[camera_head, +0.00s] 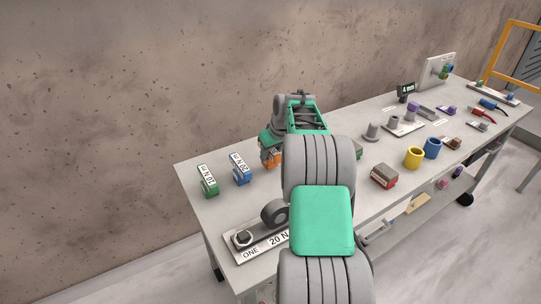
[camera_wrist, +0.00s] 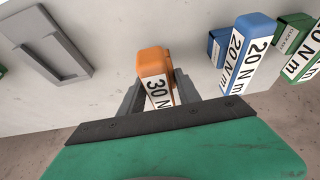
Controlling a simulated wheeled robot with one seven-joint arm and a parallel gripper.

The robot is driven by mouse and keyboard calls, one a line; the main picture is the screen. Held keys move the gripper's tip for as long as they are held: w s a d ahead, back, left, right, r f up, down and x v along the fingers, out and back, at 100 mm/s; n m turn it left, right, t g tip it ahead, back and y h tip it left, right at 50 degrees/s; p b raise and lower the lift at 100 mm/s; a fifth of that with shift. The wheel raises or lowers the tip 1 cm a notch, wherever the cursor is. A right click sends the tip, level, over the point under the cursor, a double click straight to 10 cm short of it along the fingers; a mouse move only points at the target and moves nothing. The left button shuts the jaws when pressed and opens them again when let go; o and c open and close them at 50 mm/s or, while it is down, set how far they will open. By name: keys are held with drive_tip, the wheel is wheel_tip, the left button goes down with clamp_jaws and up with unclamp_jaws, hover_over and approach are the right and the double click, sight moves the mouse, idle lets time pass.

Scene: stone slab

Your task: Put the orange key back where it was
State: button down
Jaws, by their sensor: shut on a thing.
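The orange key (camera_wrist: 153,62) is a block with a white "30 N m" label. In the wrist view it is between the two fingers of my gripper (camera_wrist: 150,95), which is shut on it. In the head view a small part of the orange key (camera_head: 267,158) shows beside my gripper (camera_head: 272,150), at the back of the slab near the wall, right of the blue key. My arm hides much of it there. I cannot tell whether the key touches the surface.
A blue "20 N m" key (camera_head: 240,170) and a green "10 N m" key (camera_head: 208,182) stand to the left. A grey rectangular holder (camera_wrist: 47,45) lies on the slab. A "ONE 20 N" plate (camera_head: 250,245) is at the front left. Red block (camera_head: 384,176) and yellow cup (camera_head: 413,158) stand to the right.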

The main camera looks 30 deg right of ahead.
drive_tip(key=shift+f, duration=0.95)
drive_tip(key=c, duration=0.9)
unclamp_jaws()
drive_tip(key=shift+o, duration=0.2)
